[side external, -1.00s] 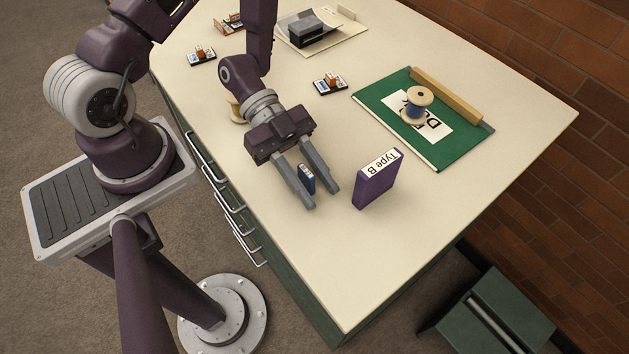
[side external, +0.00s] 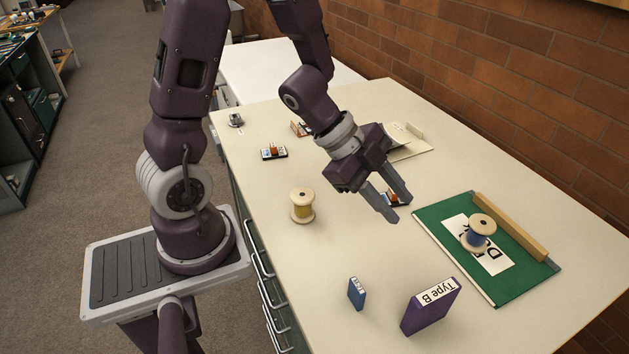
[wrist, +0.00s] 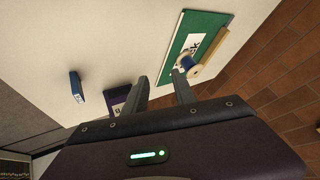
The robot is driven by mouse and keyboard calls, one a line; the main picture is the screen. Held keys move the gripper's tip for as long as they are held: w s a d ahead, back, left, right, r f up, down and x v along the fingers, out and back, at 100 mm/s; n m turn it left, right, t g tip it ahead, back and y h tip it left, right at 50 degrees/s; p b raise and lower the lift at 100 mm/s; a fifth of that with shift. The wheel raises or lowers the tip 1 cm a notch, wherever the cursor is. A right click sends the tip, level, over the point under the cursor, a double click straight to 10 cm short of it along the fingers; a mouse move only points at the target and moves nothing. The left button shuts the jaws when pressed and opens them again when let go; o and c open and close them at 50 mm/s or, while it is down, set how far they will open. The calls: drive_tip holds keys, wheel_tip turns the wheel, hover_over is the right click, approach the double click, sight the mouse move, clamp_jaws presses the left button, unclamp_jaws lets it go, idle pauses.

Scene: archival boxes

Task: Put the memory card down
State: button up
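The memory card, a small blue upright block with a pale label (side external: 356,293), stands by itself on the cream table top, left of the purple "Type B" box (side external: 430,306). It also shows in the wrist view (wrist: 76,86), left of the purple box (wrist: 117,97). My gripper (side external: 400,210) is open and empty, raised above the table and well behind the card, with its fingers apart. In the wrist view the open fingers (wrist: 160,78) have nothing between them.
A green board (side external: 500,285) with a wooden bar and a blue spool (side external: 478,234) lies at right. Small black-based items (side external: 274,152) sit farther back. The table around the card is mostly clear.

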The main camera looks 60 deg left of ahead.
drive_tip(key=s+a+r+n+t+y, duration=0.2)
drive_tip(key=a+r+n+y, duration=0.5)
drive_tip(key=a+r, duration=0.25)
drive_tip(key=s+d+r+n+g, duration=0.1)
drive_tip(key=s+d+r+n, duration=0.1)
drive_tip(key=s, duration=0.6)
drive_tip(key=s+d+r+n+g+h, duration=0.1)
drive_tip(key=s+d+r+n, duration=0.1)
drive_tip(key=s+d+n, duration=0.2)
drive_tip(key=s+n, duration=0.1)
drive_tip(key=s, duration=0.2)
drive_tip(key=shift+s+g+h, duration=0.3)
drive_tip(key=shift+s+g, duration=0.05)
drive_tip(key=shift+g, duration=0.05)
drive_tip(key=shift+d+r, duration=0.1)
